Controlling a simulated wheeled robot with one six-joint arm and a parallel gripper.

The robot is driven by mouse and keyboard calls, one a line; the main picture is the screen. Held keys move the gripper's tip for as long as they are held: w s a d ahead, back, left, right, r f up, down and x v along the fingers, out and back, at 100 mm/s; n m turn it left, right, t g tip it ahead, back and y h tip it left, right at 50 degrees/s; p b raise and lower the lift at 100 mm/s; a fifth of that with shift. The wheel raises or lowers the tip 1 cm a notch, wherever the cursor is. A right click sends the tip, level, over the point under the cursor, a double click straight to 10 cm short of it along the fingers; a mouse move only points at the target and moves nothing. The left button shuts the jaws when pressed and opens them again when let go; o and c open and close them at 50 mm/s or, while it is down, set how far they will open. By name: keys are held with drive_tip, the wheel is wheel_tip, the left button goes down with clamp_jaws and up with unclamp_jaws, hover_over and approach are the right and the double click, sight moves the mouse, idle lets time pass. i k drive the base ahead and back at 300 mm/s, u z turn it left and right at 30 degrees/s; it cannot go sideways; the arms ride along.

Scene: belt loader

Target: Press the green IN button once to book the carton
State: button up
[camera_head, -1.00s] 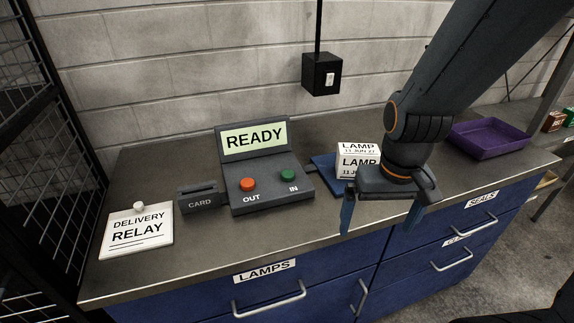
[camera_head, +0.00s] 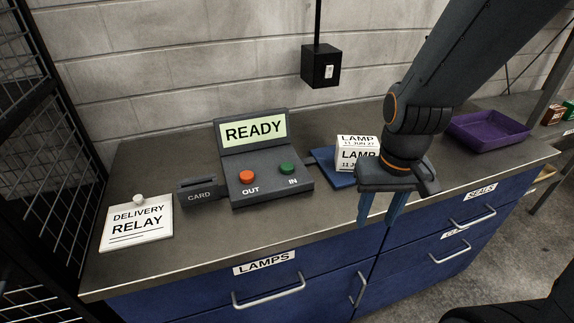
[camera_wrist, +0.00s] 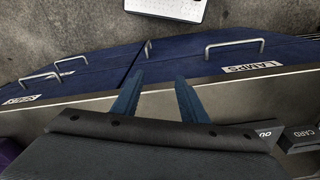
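The green IN button (camera_head: 287,167) sits on the right of a dark grey console (camera_head: 270,188) whose screen reads READY. The red-orange OUT button (camera_head: 247,176) is left of it. The white LAMP carton (camera_head: 356,154) stands on a blue pad (camera_head: 322,156) right of the console, partly behind my wrist. My gripper (camera_head: 376,222) is right of the console, above the counter's front edge and apart from the button. Its two blue fingers point down with an empty gap between them, also visible in the wrist view (camera_wrist: 160,80). The green button is not visible in the wrist view.
A card reader (camera_head: 199,195) and a DELIVERY RELAY plate (camera_head: 138,222) lie left of the console. A purple tray (camera_head: 488,132) is at the right. A black wall box (camera_head: 321,66) hangs behind. Blue drawers with handles (camera_head: 268,300) are below the counter.

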sight(287, 167)
drive_tip(key=z, duration=1.6)
drive_tip(key=k, duration=0.8)
drive_tip(key=u, duration=1.6)
